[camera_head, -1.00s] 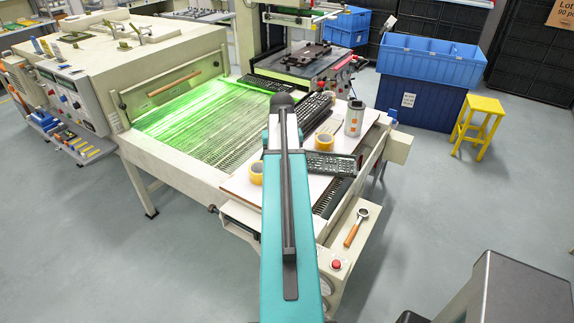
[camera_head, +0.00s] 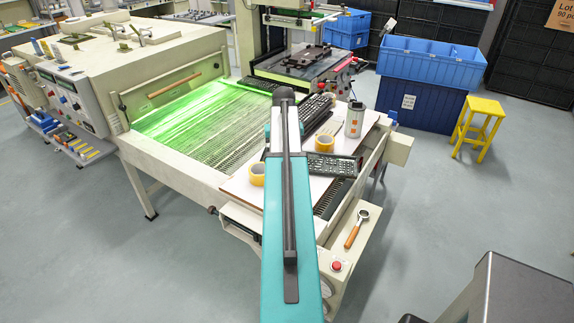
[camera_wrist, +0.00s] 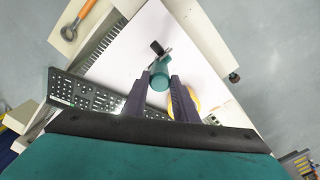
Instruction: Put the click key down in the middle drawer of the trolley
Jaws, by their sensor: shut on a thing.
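My gripper (camera_wrist: 160,82) shows in the wrist view, its two dark fingers shut on the click key (camera_wrist: 158,74), a small teal piece with a dark tip. It is above the white board of the conveyor end. Part of the key is hidden between the fingers. In the head view my teal arm hides the gripper and the key. No trolley with a middle drawer can be made out in either view.
The white board (camera_head: 240,187) carries keyboards (camera_head: 332,167), tape rolls (camera_head: 257,173) and a grey can (camera_head: 355,120). A wooden-handled tool (camera_head: 356,230) lies on the ledge near a red button (camera_head: 337,266). A grey metal box (camera_head: 510,290) stands at lower right. Floor between is clear.

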